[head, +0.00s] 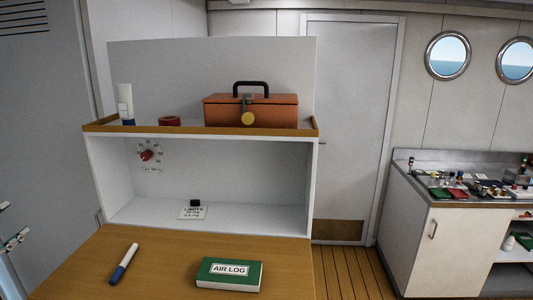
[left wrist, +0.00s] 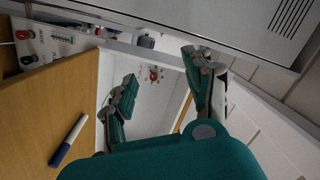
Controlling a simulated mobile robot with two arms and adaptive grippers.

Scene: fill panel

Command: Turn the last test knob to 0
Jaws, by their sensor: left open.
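A red knob (head: 147,155) with a ring of dial marks sits on the back wall of the white open cubby, at its upper left. The small label under it is too small to read. The same knob shows in the left wrist view (left wrist: 154,76), in the gap beyond my fingers. My left gripper (left wrist: 160,66) is open and empty, apart from the knob; its fingertips also show at the left edge of the head view (head: 14,221). My right gripper is not in view.
The white cubby (head: 314,185) stands on a wooden top with a marker (head: 124,264) and a green AIR LOG book (head: 230,273). A toolbox (head: 251,111) sits on its upper shelf.

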